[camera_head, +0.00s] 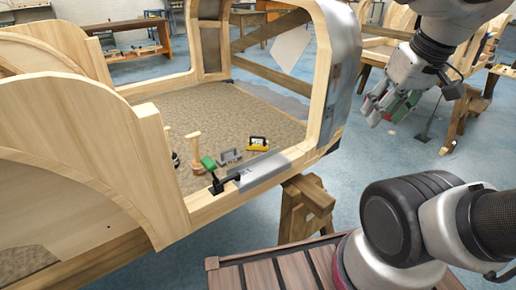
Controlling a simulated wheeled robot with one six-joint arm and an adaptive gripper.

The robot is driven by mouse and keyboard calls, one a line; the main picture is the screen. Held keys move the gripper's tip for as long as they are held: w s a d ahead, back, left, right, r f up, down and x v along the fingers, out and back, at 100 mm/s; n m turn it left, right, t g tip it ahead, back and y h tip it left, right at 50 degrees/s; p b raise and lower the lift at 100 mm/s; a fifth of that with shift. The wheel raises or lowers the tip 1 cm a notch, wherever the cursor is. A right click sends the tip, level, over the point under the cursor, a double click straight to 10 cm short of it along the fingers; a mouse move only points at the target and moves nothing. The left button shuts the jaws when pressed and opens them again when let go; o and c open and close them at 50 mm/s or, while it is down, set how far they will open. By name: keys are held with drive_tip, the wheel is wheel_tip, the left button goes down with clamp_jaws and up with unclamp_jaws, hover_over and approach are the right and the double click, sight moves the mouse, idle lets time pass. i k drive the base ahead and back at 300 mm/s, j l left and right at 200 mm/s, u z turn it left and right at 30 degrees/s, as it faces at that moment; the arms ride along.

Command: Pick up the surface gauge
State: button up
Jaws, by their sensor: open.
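I cannot tell for sure which thing is the surface gauge. A thin dark upright rod on a small flat base (424,136) shows at the right, below my gripper, and may be it. My gripper (376,108) is in the upper right, open, with its fingers pointing down and left. A green part (404,104) shows right beside or behind the fingers; I cannot tell whether it is touched. A green-handled tool with a black base (210,165) sits on the wooden frame's sill, beside a grey metal bar (264,168).
A large wooden bodyframe (160,170) fills the left and middle, its corner post (340,75) standing left of my gripper. Inside lie a yellow tool (257,144), a grey piece (230,156) and a wooden mallet-like tool (195,147). A wooden trestle (305,205) stands below. Blue floor is open at right.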

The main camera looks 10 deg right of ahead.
sight(263, 145)
drive_tip(key=i+l+u, duration=0.25)
drive_tip(key=l, duration=0.2)
drive_tip(key=l+u, duration=0.3)
drive_tip(key=l, duration=0.2)
drive_tip(key=i+l+u, duration=0.1)
drive_tip(key=l+u, duration=0.15)
drive_tip(key=l, duration=0.75)
